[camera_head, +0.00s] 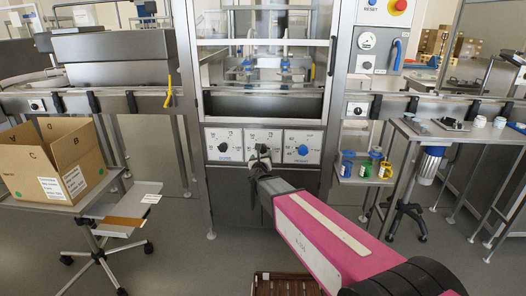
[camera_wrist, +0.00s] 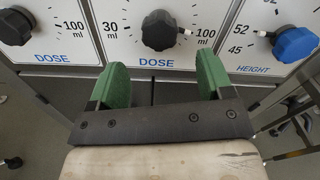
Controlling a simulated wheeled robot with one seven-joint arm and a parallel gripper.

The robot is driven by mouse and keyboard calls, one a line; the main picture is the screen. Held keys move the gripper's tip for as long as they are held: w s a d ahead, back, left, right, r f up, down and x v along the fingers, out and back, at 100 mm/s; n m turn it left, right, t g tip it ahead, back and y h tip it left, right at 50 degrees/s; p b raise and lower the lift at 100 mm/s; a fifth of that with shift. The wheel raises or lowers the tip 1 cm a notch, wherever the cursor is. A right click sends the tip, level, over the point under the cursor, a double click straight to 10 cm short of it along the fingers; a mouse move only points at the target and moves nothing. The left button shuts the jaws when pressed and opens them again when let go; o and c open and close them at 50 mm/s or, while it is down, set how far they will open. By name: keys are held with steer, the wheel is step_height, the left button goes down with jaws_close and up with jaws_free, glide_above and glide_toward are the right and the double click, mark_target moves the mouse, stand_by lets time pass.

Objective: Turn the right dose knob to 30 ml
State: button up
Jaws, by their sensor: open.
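The right dose knob (camera_wrist: 158,30) is black and round, in the middle of the wrist view, on a white plate lettered DOSE. Its scale shows 30 ml at left and 100 ml at right. A small pale mark on the knob's right side faces the 100 label. My gripper (camera_wrist: 161,68) is open, its two green fingers pointing at the panel, one on each side below the knob. Nothing is between them, and I see no contact with the knob. In the head view my gripper (camera_head: 261,160) covers most of the middle dial.
The left dose knob (camera_wrist: 13,27), black, sits left on the same panel. The blue height knob (camera_wrist: 295,45) sits at right. In the head view, a cardboard box (camera_head: 52,160) stands at left and a side table (camera_head: 455,130) at right.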

mark_target(262, 150)
steer(key=w, duration=0.8)
steer(key=shift+d, duration=0.15)
steer(key=c, duration=0.9)
